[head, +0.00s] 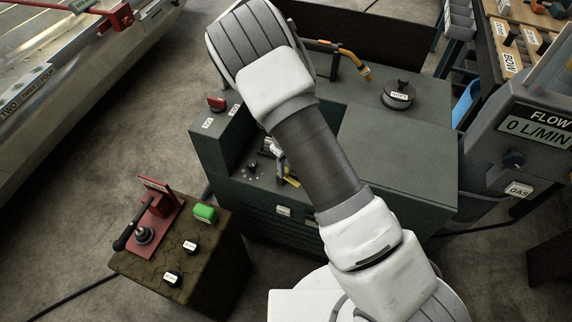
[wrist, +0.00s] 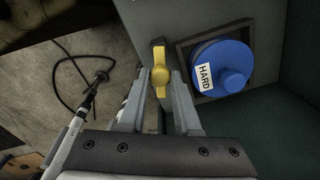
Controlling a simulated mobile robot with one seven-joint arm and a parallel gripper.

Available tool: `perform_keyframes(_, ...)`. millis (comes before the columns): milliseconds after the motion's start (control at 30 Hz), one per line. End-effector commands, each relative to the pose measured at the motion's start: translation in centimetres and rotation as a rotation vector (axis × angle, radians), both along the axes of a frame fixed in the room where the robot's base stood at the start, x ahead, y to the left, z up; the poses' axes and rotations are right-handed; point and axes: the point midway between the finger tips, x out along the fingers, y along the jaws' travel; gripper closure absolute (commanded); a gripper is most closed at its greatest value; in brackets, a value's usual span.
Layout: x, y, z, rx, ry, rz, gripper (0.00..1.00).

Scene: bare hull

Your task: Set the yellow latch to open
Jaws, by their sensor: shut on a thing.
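The yellow latch (wrist: 158,56) is mounted on a grey panel in the wrist view, with its handle running up and down the picture. My gripper (wrist: 160,80) has one finger on each side of the latch's lower end and is shut on it. In the head view my arm hides most of the gripper and the latch cannot be made out clearly.
A blue knob (wrist: 222,68) labelled HARD sits in a square recess close to the right finger. In the head view, a low box (head: 222,262) with a red lever plate stands left of the green cabinet (head: 400,150). A grey FLOW unit (head: 500,150) stands at the right.

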Motion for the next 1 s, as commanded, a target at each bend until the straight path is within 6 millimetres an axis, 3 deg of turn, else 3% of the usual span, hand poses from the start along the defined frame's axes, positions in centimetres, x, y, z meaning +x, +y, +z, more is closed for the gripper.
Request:
perform_keyframes(400,0.1,0.1,0.1,0.001,-0.003,-0.008,1.00)
perform_keyframes(433,0.1,0.1,0.1,0.001,-0.003,-0.008,0.63)
perform_keyframes(567,0.1,0.0,0.1,0.001,-0.001,-0.007,0.40)
perform_keyframes(867,0.0,0.0,0.1,0.001,-0.001,-0.006,0.38)
perform_keyframes(1000,0.1,0.1,1.1,0.001,-0.003,-0.005,0.38)
